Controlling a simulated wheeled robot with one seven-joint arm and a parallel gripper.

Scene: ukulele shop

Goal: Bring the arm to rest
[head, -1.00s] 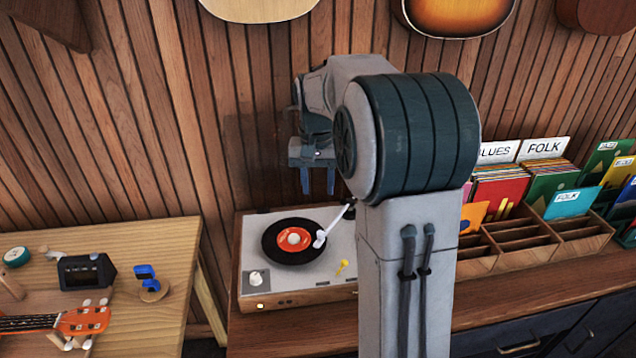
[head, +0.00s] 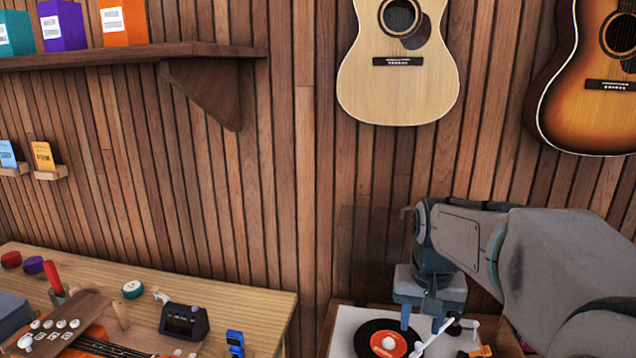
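My gripper (head: 422,318) hangs fingers down at the lower right of the head view, in front of the slatted wall. Its two blue fingers are apart and nothing shows between them. In the picture it overlaps the turntable (head: 345,325); I cannot tell the height between them. My arm (head: 560,255) is bent and reaches in from the right edge. The turntable carries a black record with an orange label (head: 389,343) and a white tonearm. Its lower part is cut off by the frame.
A wooden workbench (head: 250,300) at lower left holds an orange ukulele (head: 90,340), a dark boxy device (head: 184,322), a blue clip-on item (head: 235,340) and small parts. Two guitars (head: 400,85) (head: 590,90) hang on the wall. A shelf (head: 120,58) with boxes juts out at upper left.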

